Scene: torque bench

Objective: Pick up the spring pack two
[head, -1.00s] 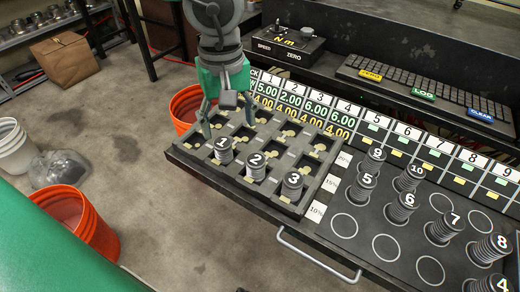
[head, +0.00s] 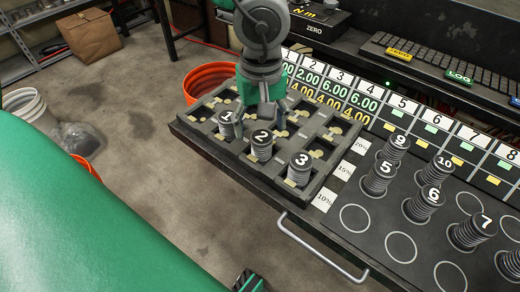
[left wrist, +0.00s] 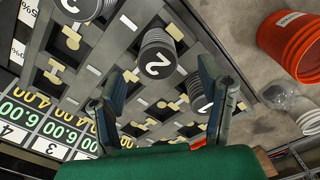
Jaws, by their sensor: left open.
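Spring pack two (head: 261,147) is a grey coiled stack with a black "2" cap. It stands upright in the front row of the grey slotted tray (head: 240,158), between pack 1 (head: 227,124) and pack 3 (head: 299,168). My left gripper (head: 262,116) points down just behind pack two, its fingers open. In the left wrist view pack two (left wrist: 158,58) stands ahead of the two spread fingertips (left wrist: 165,75), not between them. Pack 1 is partly hidden there behind a finger. My right gripper does not clearly show.
Packs 5 (head: 378,177), 9 (head: 393,150), 6 (head: 424,203) and others stand on the circled board at right. A numbered label panel (head: 350,95) runs behind the tray. A drawer handle (head: 320,250) juts out in front. An orange bucket (head: 209,82) stands behind left.

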